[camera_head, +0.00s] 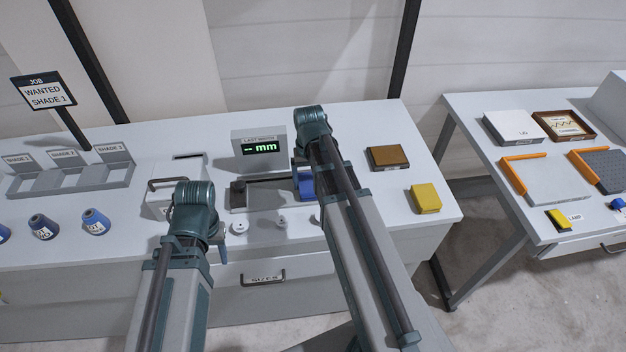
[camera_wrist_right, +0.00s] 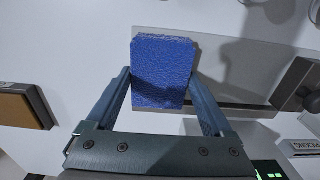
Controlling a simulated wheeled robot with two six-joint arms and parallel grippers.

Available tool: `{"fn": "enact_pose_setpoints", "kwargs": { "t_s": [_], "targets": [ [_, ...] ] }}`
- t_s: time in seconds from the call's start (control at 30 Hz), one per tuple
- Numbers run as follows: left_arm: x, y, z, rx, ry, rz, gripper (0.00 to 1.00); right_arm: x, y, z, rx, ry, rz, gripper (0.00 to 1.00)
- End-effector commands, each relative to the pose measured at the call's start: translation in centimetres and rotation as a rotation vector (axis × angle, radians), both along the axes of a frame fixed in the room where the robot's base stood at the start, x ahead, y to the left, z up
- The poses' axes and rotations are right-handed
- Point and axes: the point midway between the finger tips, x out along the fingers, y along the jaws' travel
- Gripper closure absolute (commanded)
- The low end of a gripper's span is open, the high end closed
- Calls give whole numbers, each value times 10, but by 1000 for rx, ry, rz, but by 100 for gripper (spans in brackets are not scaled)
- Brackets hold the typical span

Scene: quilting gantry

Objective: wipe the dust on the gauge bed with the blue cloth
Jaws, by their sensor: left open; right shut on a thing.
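The blue cloth (camera_wrist_right: 162,72) is a textured pad between the two fingers of my right gripper (camera_wrist_right: 162,88), which is shut on it. It lies over the grey gauge bed (camera_wrist_right: 238,62) in the right wrist view; whether it touches is unclear. In the head view the cloth (camera_head: 305,184) shows at the right part of the gauge bed (camera_head: 262,197), partly hidden by my right arm. No dust can be clearly made out. My left gripper (camera_head: 219,246) is open at the table's front, mostly hidden by its own wrist, left of the bed.
A display reading "mm" (camera_head: 262,146) stands behind the bed. A brown block (camera_head: 388,158) and yellow block (camera_head: 425,198) lie to the right. A handled white box (camera_head: 160,202), compartment tray (camera_head: 75,178) and blue cones (camera_head: 95,221) are left. A second table (camera_head: 480,125) stands right.

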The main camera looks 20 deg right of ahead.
Motion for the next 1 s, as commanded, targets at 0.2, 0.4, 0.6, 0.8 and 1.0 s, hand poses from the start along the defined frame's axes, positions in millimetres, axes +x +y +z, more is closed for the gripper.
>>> {"fn": "enact_pose_setpoints", "kwargs": {
  "t_s": [0.2, 0.4, 0.6, 0.8, 1.0],
  "targets": [
    [0, 0, 1, 0, 0, 0, 50, 4, 14, 1, 1, 0, 2, 66],
    [0, 0, 2, 0, 0, 0, 50, 8, 29, 2, 0, 0, 2, 66],
    [0, 0, 2, 0, 0, 0, 50, 9, 32, 2, 0, 0, 0, 66],
    [0, 0, 1, 0, 0, 0, 50, 11, 39, 1, 0, 0, 1, 66],
    [0, 0, 0, 0, 0, 0, 50, 15, 54, 0, 0, 0, 2, 66]
  ]
}}
